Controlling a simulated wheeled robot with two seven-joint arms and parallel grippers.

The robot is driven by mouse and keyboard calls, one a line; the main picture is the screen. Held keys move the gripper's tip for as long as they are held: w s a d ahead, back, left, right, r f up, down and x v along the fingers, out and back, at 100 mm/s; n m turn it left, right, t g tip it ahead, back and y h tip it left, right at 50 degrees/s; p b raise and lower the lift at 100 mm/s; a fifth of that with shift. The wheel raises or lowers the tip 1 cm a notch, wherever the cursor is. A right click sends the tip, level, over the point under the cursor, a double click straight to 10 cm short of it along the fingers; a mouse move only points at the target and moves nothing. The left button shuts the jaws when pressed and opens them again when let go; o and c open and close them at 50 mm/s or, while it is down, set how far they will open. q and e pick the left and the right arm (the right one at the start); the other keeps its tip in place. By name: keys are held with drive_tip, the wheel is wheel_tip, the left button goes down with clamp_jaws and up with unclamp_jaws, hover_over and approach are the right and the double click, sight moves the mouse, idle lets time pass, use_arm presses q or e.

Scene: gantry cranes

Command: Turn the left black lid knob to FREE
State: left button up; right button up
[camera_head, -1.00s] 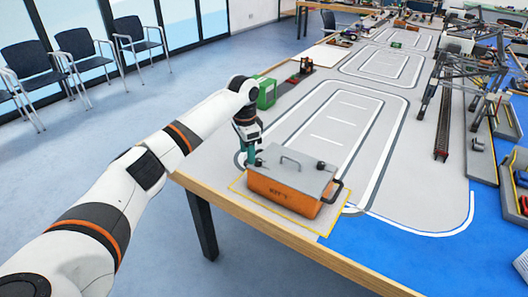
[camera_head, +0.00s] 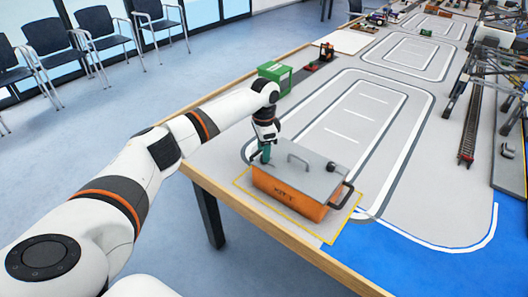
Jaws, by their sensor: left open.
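An orange box (camera_head: 287,194) with a grey lid (camera_head: 312,174) stands inside a yellow outline on the table. The lid has a grey handle bar on top. A black knob (camera_head: 331,167) shows at the lid's right back. The left black knob is at the lid's left end, where my gripper hides most or all of it. My left gripper (camera_head: 266,154) points down at that left end of the lid, its fingers open. Whether the fingers touch the knob is too small to tell. My right gripper is not in view.
A green box (camera_head: 275,77) stands on the table behind my left wrist. A dark side handle (camera_head: 343,196) sticks out at the orange box's right. A crane frame (camera_head: 489,85) stands at the far right. The printed lanes beside the box are clear.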

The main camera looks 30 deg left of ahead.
use_arm(q)
drive_tip(key=shift+f, duration=1.15)
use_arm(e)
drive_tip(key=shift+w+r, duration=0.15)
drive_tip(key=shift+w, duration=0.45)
